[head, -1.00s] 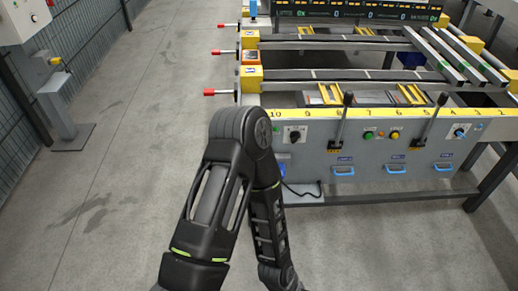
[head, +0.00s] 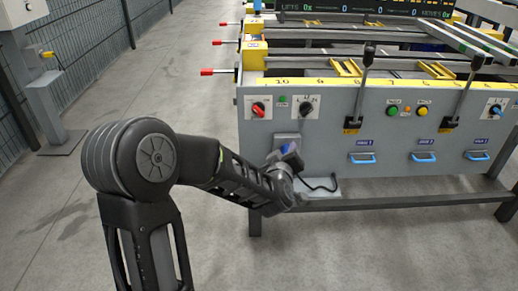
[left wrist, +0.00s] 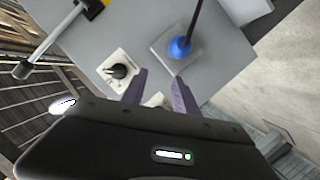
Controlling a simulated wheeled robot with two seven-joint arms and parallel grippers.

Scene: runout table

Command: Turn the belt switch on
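The grey control panel carries a red rotary switch (head: 258,109) on a white plate at its left end and a black rotary switch (head: 306,108) beside it. Their labels are too small to read, so I cannot tell which is the belt switch. In the left wrist view the black switch (left wrist: 119,71) lies left of the fingers. Another white plate (left wrist: 154,101) shows between the fingers, mostly hidden by the gripper body. My left gripper (left wrist: 160,76) is open and empty, facing the panel, apart from the black switch. In the head view its fingers are hard to make out. My right gripper is out of view.
A blue plug (left wrist: 180,47) with a cable sits on the panel below the switches. A black lever (head: 361,88) stands right of them, with green (head: 393,111) and yellow (head: 422,111) buttons beyond. Red-tipped handles (head: 207,72) stick out left of the table.

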